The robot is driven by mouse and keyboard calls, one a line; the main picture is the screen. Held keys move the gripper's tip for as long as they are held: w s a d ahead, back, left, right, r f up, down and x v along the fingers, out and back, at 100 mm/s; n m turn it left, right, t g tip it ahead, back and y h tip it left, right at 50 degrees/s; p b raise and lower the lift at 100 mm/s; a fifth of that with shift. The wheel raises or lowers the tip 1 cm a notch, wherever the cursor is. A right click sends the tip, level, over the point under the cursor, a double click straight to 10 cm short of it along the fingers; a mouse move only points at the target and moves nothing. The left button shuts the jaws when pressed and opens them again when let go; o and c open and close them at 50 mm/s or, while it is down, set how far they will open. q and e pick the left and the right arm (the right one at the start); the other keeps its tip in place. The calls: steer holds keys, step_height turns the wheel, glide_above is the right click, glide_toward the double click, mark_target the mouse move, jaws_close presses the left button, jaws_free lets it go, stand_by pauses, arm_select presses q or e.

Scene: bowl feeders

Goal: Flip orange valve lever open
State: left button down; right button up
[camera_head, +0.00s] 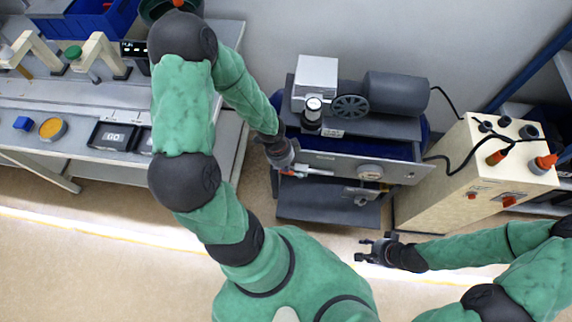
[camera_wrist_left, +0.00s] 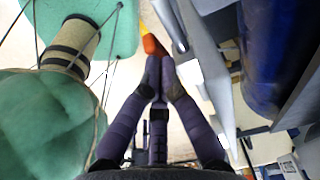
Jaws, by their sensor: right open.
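An orange lever (camera_wrist_left: 152,44) shows just beyond my left fingertips in the left wrist view. Only part of it is visible, and I cannot tell whether the fingers touch it. In the head view a small orange-red piece (camera_head: 291,173) shows beside my left gripper (camera_head: 284,157), at the left end of the machine's front. In the left wrist view the fingers of my left gripper (camera_wrist_left: 160,68) are drawn together at the tips, with nothing visible between them. My right gripper (camera_head: 374,250) is open and empty, in front of the machine and apart from it.
The grey machine (camera_head: 330,205) carries a motor (camera_head: 393,94) and a silver box (camera_head: 316,78). A beige cabinet (camera_head: 440,190) with orange-red switches and black cables stands to its right. A workbench (camera_head: 60,95) is at the left. The floor in front is clear.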

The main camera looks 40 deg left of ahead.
stand_by(0.6)
arm_select(q)
steer(key=r+p, duration=0.2)
steer(key=d+r+p, duration=0.1)
steer(key=shift+w+r, duration=0.3)
steer(key=shift+r, duration=0.05)
steer(key=shift+r+p, duration=0.35)
steer(key=shift+p, duration=0.2)
steer(key=s+a+r+p, duration=0.4)
steer(key=a+p, duration=0.1)
steer(key=a, duration=0.2)
steer(key=shift+s+r+p, duration=0.2)
steer(key=shift+r+p, duration=0.15)
steer(key=d+f+n, duration=0.3)
steer(key=d+n, duration=0.1)
steer(key=d, duration=0.4)
steer(key=d+f+n+h, duration=0.1)
steer(key=d+f+n, duration=0.2)
steer(key=d+n, duration=0.2)
steer(key=d+f+n+h+b, duration=0.1)
steer(key=d+f+n, duration=0.3)
steer(key=d, duration=0.7)
steer(key=shift+n+g, duration=0.3)
steer(key=shift+n, duration=0.3)
